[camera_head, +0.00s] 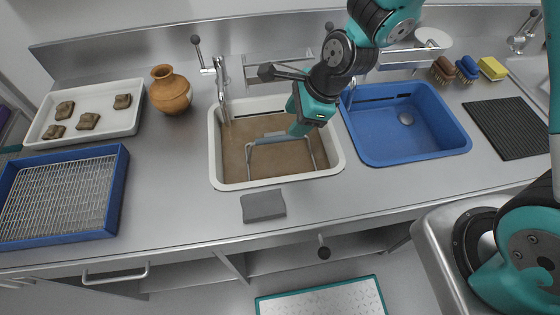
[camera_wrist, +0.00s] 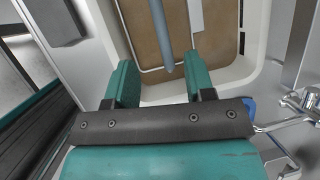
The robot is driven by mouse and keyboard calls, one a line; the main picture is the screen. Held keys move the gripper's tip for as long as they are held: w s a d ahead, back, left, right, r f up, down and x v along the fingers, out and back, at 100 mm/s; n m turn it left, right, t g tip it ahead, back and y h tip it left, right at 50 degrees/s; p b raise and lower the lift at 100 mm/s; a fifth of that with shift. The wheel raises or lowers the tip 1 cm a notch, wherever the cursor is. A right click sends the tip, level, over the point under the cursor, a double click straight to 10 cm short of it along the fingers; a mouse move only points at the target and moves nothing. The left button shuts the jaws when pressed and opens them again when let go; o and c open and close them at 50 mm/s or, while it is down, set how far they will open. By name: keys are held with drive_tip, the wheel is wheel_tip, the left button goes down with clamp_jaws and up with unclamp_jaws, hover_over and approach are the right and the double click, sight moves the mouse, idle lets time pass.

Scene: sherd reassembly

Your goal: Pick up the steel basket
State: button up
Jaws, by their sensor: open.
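The steel basket shows as a thin wire frame with a grey handle bar (camera_head: 280,139) in the white-rimmed left sink (camera_head: 216,160). Its lower part is hidden by, or blends into, the brown in the sink. My gripper (camera_head: 300,128) is over the sink, at the right part of the handle bar. In the wrist view the two teal fingers (camera_wrist: 162,82) are apart with nothing held. The grey handle bar (camera_wrist: 160,35) points into the gap between them in the picture; I cannot tell how far beyond the fingertips it lies.
A blue sink (camera_head: 385,150) is to the right. A tap (camera_head: 220,85) stands at the sink's back left. A grey block (camera_head: 263,205) lies in front. A clay jar (camera_head: 170,90), a white tray with several sherds (camera_head: 45,132) and a blue rack (camera_head: 118,190) are left.

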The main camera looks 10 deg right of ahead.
sight(281, 137)
drive_tip(key=p+x, duration=0.2)
drive_tip(key=x, duration=0.7)
drive_tip(key=shift+w, duration=0.1)
drive_tip(key=shift+f, duration=0.15)
drive_tip(key=shift+f, duration=0.25)
drive_tip(key=shift+c, duration=0.4)
clamp_jaws()
